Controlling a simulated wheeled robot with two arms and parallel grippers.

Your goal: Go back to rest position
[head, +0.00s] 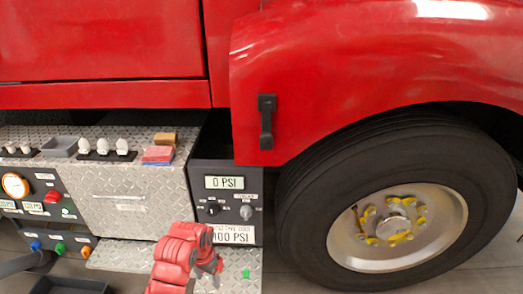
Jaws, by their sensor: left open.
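My left gripper (211,270) is at the bottom centre of the head view, at the end of my red arm. It is open, and I see nothing held in it. It is low in front of the diamond-plate step, below the dark pump panel (227,203). The panel shows "0 PSI" on its upper display and a "100 PSI" label below, with a black knob (212,208) and a grey knob (246,212) between them. My right gripper is not in view.
A red truck body (350,60) with a black handle (266,122) fills the back. A large wheel (397,228) stands at the right. A metal box (130,203) carries small items on top. A gauge panel (45,195) with coloured knobs is at the left.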

